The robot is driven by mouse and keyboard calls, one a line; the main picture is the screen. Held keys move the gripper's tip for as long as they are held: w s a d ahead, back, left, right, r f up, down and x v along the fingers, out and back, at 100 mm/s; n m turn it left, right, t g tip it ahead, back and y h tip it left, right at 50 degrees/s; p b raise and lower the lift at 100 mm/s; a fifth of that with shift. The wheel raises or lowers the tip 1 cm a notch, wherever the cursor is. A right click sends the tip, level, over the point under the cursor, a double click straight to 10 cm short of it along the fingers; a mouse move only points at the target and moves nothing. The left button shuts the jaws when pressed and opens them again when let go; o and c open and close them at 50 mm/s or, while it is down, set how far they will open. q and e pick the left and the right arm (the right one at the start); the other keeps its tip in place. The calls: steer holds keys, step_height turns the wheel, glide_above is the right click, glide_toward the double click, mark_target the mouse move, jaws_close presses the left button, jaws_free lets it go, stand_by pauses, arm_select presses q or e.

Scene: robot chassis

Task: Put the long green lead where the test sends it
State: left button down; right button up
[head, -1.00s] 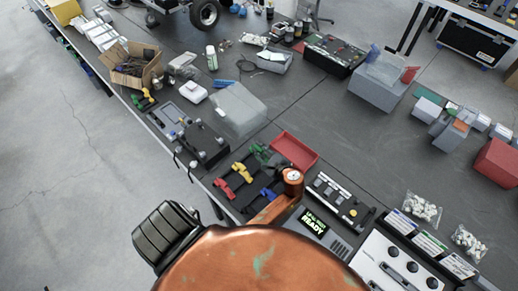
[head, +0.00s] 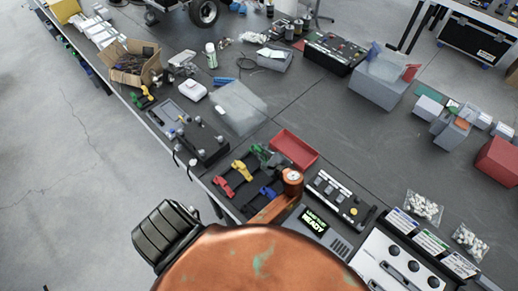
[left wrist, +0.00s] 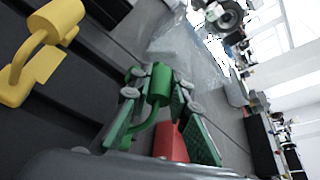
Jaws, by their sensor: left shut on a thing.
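The green lead (left wrist: 150,100) has a thick green cylinder end and a thin curved tail in the left wrist view. My left gripper (left wrist: 158,88), with green fingers and grey joints, is shut on it. In the head view the gripper and lead (head: 266,156) are a small green patch above the black rack (head: 256,198), beside the red tray (head: 284,141). I cannot tell whether the lead touches the rack. A yellow lead (left wrist: 42,50) sits to the left. The tester screen (head: 314,221) reads READY on its lower line. My right gripper is not in view.
Red leads (head: 222,187) and a blue lead (head: 267,193) lie in the rack. A black panel with switches (head: 338,200) and a white knob panel (head: 385,262) stand at right, with labelled cards (head: 431,241) behind. Bare bench (head: 350,140) lies beyond the red tray.

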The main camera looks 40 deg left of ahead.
arm_select(q)
steer(key=shift+f+b, duration=0.3)
steer(key=shift+f, duration=0.25)
steer(key=c, duration=1.7)
jaws_free()
steer(key=shift+c, duration=0.2)
